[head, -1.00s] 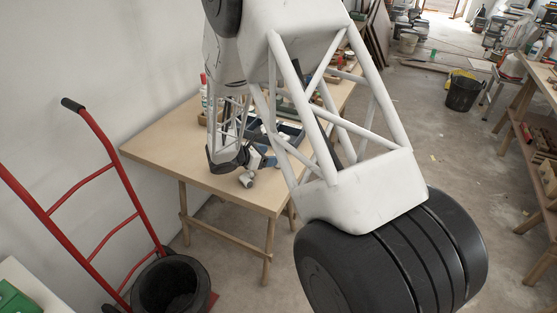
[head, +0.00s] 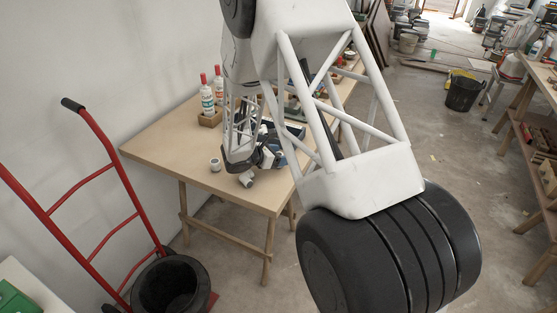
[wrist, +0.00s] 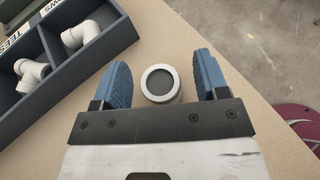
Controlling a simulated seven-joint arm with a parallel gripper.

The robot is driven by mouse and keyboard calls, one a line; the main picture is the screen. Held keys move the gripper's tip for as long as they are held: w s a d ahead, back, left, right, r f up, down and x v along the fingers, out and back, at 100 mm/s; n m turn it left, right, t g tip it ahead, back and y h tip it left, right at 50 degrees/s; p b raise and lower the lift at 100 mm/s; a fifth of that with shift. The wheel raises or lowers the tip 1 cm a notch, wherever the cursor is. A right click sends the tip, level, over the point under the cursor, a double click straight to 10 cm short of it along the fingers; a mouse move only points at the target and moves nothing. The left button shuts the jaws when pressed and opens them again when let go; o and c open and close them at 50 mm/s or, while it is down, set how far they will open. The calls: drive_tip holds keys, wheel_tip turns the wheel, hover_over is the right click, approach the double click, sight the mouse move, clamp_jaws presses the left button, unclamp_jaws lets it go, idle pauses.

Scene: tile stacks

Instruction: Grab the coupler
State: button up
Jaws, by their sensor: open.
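In the wrist view a short white ring-shaped fitting, which looks like the coupler (wrist: 161,84), stands on the tan table with its round opening facing the camera. My gripper (wrist: 162,72) is open, with one blue finger on each side of it. Gaps show between the ring and both fingers, and nothing is held. In the head view my gripper (head: 262,158) is low over the table's front part, partly hidden by my arm. Two white fittings, one upright (head: 215,164) and one lying (head: 247,180), are near it. I cannot tell which matches the wrist view's ring.
A dark blue compartment tray (wrist: 75,68) with white elbow and tee fittings lies left of my gripper in the wrist view. Red-capped bottles (head: 207,98) stand farther back on the table (head: 165,150). A red hand truck (head: 105,160) stands left of the table.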

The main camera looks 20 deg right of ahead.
sight(279, 154)
idle(0.4)
drive_tip(key=c, duration=1)
drive_tip(key=shift+r, duration=0.15)
drive_tip(key=shift+r, duration=0.65)
wheel_tip(279, 154, up, 2)
drive_tip(key=s+a+r, duration=0.1)
drive_tip(key=s+a, duration=0.1)
drive_tip(key=s, duration=1.4)
drive_tip(key=shift+r, duration=0.25)
drive_tip(key=shift+w+a, duration=0.1)
drive_tip(key=shift+w, duration=0.1)
